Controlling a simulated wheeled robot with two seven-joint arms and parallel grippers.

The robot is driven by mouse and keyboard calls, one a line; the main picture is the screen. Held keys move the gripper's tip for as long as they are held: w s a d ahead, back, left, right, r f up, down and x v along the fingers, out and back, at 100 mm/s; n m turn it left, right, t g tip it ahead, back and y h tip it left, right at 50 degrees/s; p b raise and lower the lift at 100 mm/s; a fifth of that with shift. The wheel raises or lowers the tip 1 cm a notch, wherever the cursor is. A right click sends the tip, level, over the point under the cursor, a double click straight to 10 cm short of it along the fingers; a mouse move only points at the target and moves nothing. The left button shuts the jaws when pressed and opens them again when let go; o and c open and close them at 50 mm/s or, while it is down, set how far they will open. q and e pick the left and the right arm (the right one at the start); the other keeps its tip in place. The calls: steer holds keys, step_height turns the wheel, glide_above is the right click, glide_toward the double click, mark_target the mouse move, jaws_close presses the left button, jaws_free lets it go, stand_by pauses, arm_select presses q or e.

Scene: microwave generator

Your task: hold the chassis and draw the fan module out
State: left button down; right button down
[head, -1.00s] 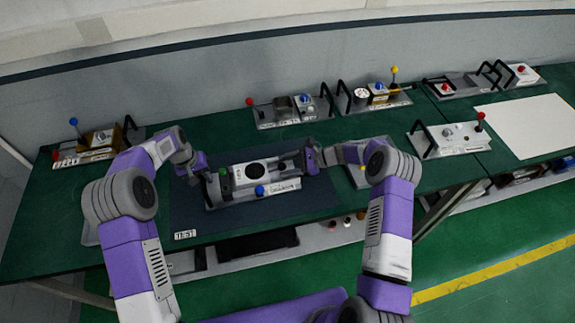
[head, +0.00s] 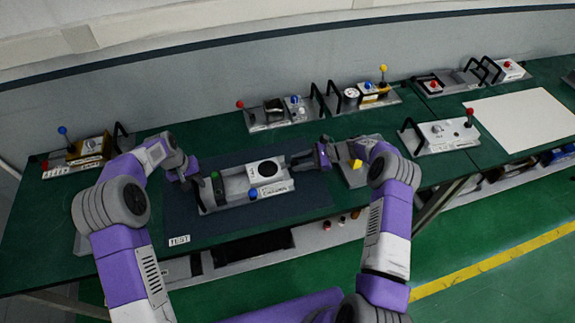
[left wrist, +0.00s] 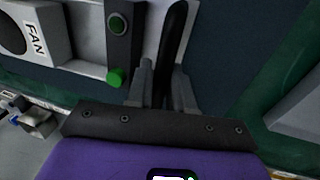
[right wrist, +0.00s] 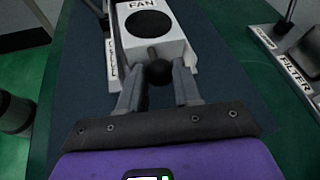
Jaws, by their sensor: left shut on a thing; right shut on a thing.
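The grey chassis (head: 238,199) lies on the dark blue mat, with a black handle at its left end and a green knob and a blue knob. My left gripper (head: 188,177) is shut on that black handle (left wrist: 172,50), which stands between its fingers in the left wrist view. The white fan module (head: 267,171), with a round black fan and a FAN label, sits at the right part of the chassis, with a gap left of it. My right gripper (head: 308,160) is shut on the module's dark round knob (right wrist: 159,72). Whether the module is clear of the chassis, I cannot tell.
The dark blue mat (head: 300,200) has a TEST label at its front left. A grey tray with a yellow part (head: 355,163) stands just right of my right gripper. Several other units stand along the back of the green table. A white board (head: 525,122) lies at right.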

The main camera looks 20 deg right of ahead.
arm_select(q)
steer(key=shift+s+a+f, duration=0.2)
steer(key=shift+a+f, duration=0.1)
arm_select(e)
steer(key=shift+d, duration=0.35)
arm_select(q)
steer(key=shift+d, duration=0.15)
arm_select(e)
steer(key=c, duration=0.8)
jaws_free()
steer(key=shift+d, duration=0.1)
steer(key=v, duration=1.2)
arm_select(q)
steer(key=c, duration=0.9)
jaws_free()
steer(key=shift+w+r, duration=0.1)
steer(key=shift+w, duration=0.05)
steer(key=shift+r, duration=0.1)
